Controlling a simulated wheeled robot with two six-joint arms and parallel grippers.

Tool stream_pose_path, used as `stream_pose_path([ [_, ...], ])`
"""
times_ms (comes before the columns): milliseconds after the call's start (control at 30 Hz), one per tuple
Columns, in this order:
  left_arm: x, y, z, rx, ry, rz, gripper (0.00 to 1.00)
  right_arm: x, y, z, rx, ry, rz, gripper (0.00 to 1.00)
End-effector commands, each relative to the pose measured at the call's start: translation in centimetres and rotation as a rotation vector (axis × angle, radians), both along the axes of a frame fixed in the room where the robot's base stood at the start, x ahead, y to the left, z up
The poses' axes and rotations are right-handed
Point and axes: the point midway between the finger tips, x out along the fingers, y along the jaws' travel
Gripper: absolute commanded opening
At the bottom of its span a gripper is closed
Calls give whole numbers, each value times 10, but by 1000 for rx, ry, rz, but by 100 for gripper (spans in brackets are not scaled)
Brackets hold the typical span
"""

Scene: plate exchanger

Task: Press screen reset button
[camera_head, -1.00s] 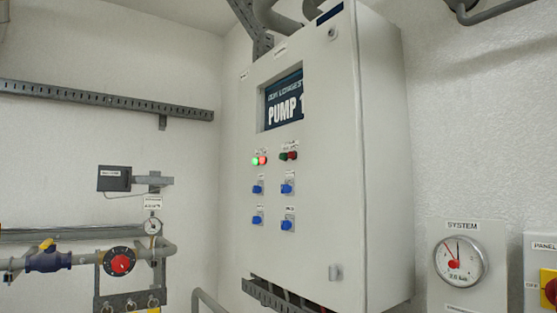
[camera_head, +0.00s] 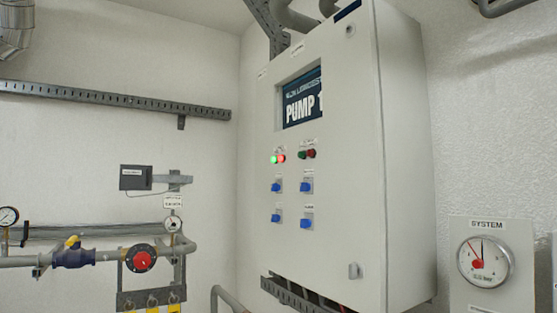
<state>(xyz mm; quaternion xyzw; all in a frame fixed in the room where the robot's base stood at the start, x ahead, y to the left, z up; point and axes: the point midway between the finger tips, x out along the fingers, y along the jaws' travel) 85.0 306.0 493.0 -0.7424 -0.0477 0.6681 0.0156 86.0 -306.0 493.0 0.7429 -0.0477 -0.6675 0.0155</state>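A light grey control cabinet (camera_head: 345,220) hangs on the wall at the centre right. Its recessed screen (camera_head: 302,99) shows "PUMP 1" in white on dark blue, with smaller text above. Below it are lit green and red lamps (camera_head: 277,159) on the left and dark green and red lamps (camera_head: 307,154) on the right. Several blue switches sit lower, including an upper left one (camera_head: 276,187) and an upper right one (camera_head: 305,187). No button marked as screen reset can be read at this size. Neither gripper is in view.
A system gauge (camera_head: 485,261) is on the wall to the right. Pipework with a blue valve (camera_head: 73,257), a red-centred dial (camera_head: 141,260) and small gauges runs along the left wall. A perforated cable tray (camera_head: 110,97) crosses above it.

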Motion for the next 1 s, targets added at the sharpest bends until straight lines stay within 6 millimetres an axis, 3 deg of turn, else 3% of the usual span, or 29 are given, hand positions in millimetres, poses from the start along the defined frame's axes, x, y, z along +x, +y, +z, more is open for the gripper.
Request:
stream_pose_path([
  [67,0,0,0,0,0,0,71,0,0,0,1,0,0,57],
  [600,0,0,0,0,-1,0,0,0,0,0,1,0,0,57],
  [1000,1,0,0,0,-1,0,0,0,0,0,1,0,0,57],
])
